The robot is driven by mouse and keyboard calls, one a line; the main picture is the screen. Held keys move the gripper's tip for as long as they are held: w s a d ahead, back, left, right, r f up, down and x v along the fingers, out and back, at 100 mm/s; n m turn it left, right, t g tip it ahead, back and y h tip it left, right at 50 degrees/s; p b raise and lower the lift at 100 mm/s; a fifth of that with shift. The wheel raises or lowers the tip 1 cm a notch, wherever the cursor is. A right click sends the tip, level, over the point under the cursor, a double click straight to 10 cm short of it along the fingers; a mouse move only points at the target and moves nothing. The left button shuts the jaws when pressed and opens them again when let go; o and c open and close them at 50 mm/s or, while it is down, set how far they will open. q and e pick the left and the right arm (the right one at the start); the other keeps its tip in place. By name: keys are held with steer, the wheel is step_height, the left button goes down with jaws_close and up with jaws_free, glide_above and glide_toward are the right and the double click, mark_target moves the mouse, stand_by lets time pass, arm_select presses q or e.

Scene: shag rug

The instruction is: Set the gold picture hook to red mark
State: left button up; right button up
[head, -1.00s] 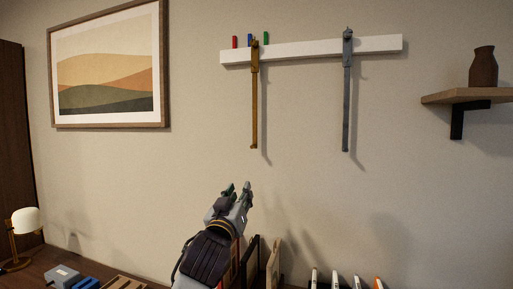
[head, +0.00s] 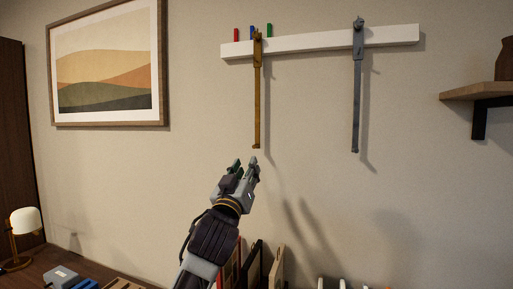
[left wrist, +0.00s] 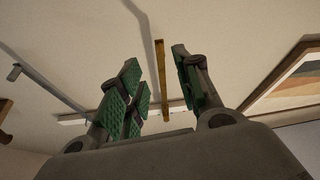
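The gold picture hook (head: 257,95) hangs down from the white rail (head: 320,42) on the wall. Its top is between the blue mark (head: 252,31) and the green mark (head: 269,30); the red mark (head: 236,35) is to its left. My left gripper (head: 245,166) is just below the hook's lower end in the head view, apart from it. In the left wrist view the left gripper (left wrist: 162,88) is open and empty, with the gold hook (left wrist: 161,75) showing between its fingers. My right gripper is in no view.
A grey hook (head: 357,90) hangs from the rail to the right. A framed picture (head: 163,60) is on the wall at left, and a wooden shelf (head: 465,92) at right. Upright boards (head: 276,268) stand below my left arm. The wall around the hooks is clear.

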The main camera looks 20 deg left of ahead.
mark_target(257, 144)
arm_select(q)
steer(key=p+x, duration=0.2)
steer(key=x, duration=0.9)
steer(key=shift+s+p, duration=0.1)
steer(key=shift+p, duration=0.2)
steer(key=shift+w+r, duration=0.35)
steer(key=shift+w, duration=0.3)
steer(key=shift+w+r, duration=0.1)
steer(key=shift+w, duration=0.4)
steer(key=shift+w+p, duration=0.1)
steer(key=shift+p, duration=0.2)
steer(key=c, duration=0.7)
jaws_close()
steer(key=shift+a, duration=0.4)
steer(key=a+p, duration=0.1)
steer(key=a, duration=0.7)
steer(key=shift+w, duration=0.15)
steer(key=shift+a, duration=0.15)
steer(key=o, duration=0.7)
jaws_free()
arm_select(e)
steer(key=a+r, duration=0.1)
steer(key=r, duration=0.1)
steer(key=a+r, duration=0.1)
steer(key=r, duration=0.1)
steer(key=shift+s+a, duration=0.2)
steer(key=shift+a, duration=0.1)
